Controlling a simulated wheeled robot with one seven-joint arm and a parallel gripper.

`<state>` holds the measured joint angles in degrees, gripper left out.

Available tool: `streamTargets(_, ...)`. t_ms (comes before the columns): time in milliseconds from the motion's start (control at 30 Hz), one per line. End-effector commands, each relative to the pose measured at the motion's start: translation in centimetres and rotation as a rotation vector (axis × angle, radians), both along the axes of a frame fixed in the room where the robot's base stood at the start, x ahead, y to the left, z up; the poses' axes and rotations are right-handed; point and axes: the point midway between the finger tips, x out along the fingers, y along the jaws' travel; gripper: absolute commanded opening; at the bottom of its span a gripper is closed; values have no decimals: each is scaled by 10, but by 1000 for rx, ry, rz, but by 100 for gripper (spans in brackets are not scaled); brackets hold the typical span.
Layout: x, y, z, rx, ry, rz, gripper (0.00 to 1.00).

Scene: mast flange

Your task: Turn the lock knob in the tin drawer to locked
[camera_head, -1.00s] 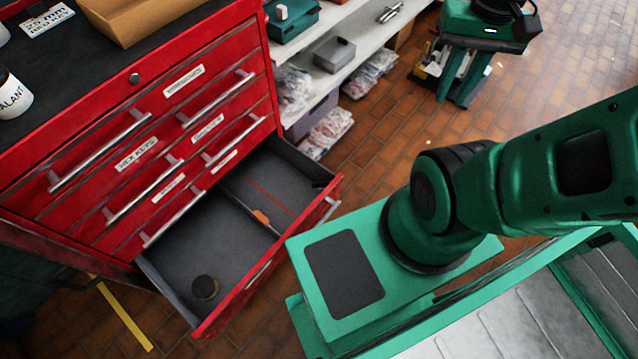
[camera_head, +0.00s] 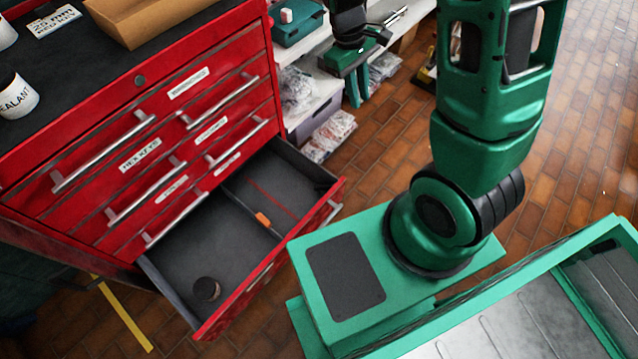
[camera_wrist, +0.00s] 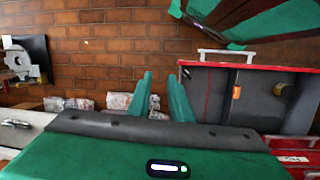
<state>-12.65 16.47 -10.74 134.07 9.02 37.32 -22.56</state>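The open bottom drawer (camera_head: 190,250) of the red tool cabinet has a dark grey inside with a divider. A small round dark knob (camera_head: 206,289) sits on its floor near the front left corner. It also shows in the wrist view (camera_wrist: 280,89), at the right. Its turn position is too small to read. An orange piece (camera_head: 263,219) sits at the divider. My gripper (camera_head: 358,92) hangs beyond the drawer's far right corner, near the shelf, well apart from the knob. In the wrist view its two green fingers (camera_wrist: 160,80) stand apart with nothing between them.
The red cabinet (camera_head: 130,160) has several closed drawers with bar handles above the open one. A white shelf (camera_head: 310,105) with bins and bags stands behind. My green base is in front right of the drawer. Brick floor (camera_head: 585,150) is free at the right.

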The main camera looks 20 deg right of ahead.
Motion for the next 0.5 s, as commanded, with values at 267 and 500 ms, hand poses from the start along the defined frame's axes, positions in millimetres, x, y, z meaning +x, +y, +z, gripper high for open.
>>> streamTargets(267,29,53,-89,-27,78,297,19)
streamTargets(500,33,98,-173,-43,144,554,19)
